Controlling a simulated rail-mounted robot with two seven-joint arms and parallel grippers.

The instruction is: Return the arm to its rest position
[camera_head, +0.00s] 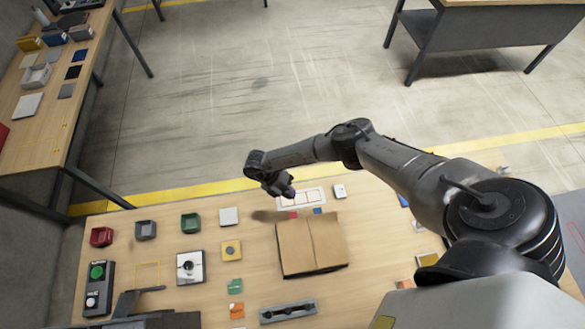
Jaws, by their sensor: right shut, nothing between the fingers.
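My right arm comes in from the right and reaches left over the table (210,275). My right gripper (289,190) is at its end, shut and empty, above the far part of the table. It is behind a brown cardboard box (310,245) and near a white tray with outlined cells (308,198). My left gripper cannot be made out; a dark piece of equipment shows at the bottom left.
Red (102,237), grey (146,230) and green (191,223) bins stand at the left. A control box with a green button (97,271) is at the left edge. A grey slotted holder (288,311) lies in front.

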